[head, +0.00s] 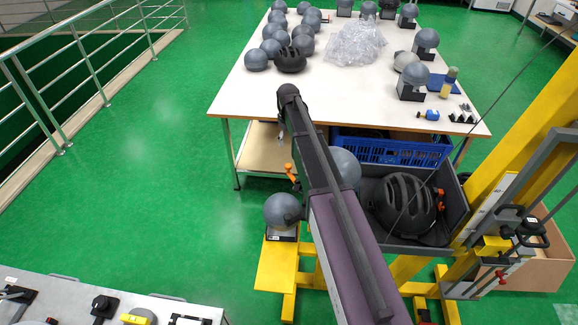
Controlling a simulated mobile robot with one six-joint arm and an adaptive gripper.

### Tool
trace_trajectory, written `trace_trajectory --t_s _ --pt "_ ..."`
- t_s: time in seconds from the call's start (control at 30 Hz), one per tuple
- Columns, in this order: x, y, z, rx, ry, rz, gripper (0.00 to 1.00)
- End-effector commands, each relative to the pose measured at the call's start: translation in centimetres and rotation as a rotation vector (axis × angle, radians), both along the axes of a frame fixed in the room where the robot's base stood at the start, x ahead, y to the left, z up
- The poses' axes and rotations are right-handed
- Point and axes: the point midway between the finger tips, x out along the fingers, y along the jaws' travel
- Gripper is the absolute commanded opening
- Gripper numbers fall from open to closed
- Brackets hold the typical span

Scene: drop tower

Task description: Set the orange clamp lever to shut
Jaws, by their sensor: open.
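A small orange lever-like part (290,170) shows just left of my arm, above the grey headform (282,210) on the yellow base. It looks like the clamp lever, but it is small and partly hidden behind my arm, so I cannot tell whether it is open or shut. A second small orange-red part (440,193) is by the black helmet (404,204) in the grey tray. My arm crosses the middle of the view and hides what lies behind it. My gripper is not visible.
The yellow drop tower (531,105) stands at the right. A white table (245,98) behind holds several grey headforms, helmets and clear plastic wrap; a blue crate (390,148) sits below. A metal railing (82,52) runs at left. A bench (65,287) fills the lower left. Green floor is clear between.

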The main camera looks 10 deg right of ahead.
Motion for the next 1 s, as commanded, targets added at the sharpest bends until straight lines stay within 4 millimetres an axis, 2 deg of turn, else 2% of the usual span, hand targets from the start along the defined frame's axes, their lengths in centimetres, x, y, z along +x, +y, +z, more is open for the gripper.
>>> trace_trajectory --t_s 1.0 --pt "0.0 -0.2 -8.1 0.0 0.0 -0.003 0.75"
